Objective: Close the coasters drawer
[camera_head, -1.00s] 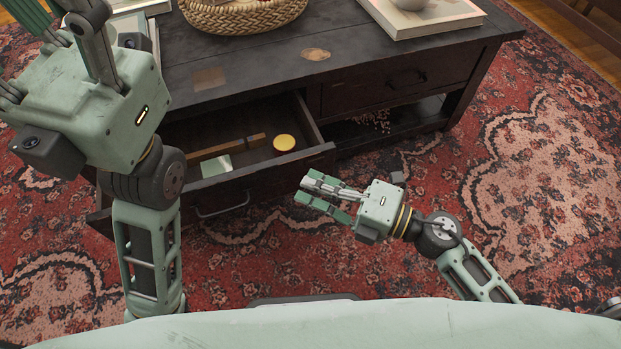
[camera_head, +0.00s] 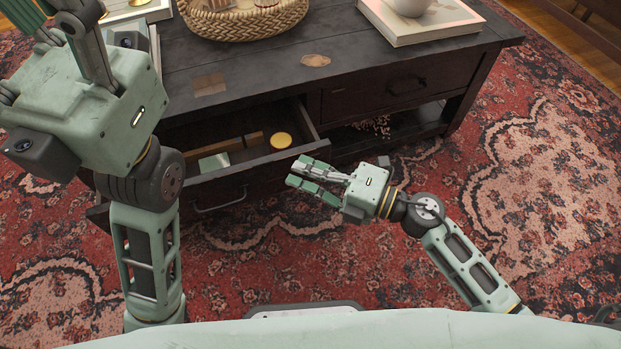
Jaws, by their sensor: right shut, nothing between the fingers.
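The drawer (camera_head: 239,179) stands partly pulled out of the left side of the dark coffee table (camera_head: 245,65). Its front has a metal handle (camera_head: 220,207). Inside lie a round yellow-topped object (camera_head: 281,140), a pale flat square (camera_head: 214,162) and a wooden strip (camera_head: 222,149). My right gripper (camera_head: 294,172) is shut and empty. Its fingertips are at the right part of the drawer front, overlapping its lower edge in the picture; contact cannot be made out. My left gripper (camera_head: 52,12) is raised at the upper left, fingers spread, tips partly out of frame. My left arm hides the drawer's left part.
On the tabletop are a woven basket (camera_head: 240,24) and a book (camera_head: 420,27) with a white bowl (camera_head: 408,5) on it. A second drawer (camera_head: 400,88) at the right is shut above an open shelf. Patterned rug (camera_head: 540,190) lies clear to the right.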

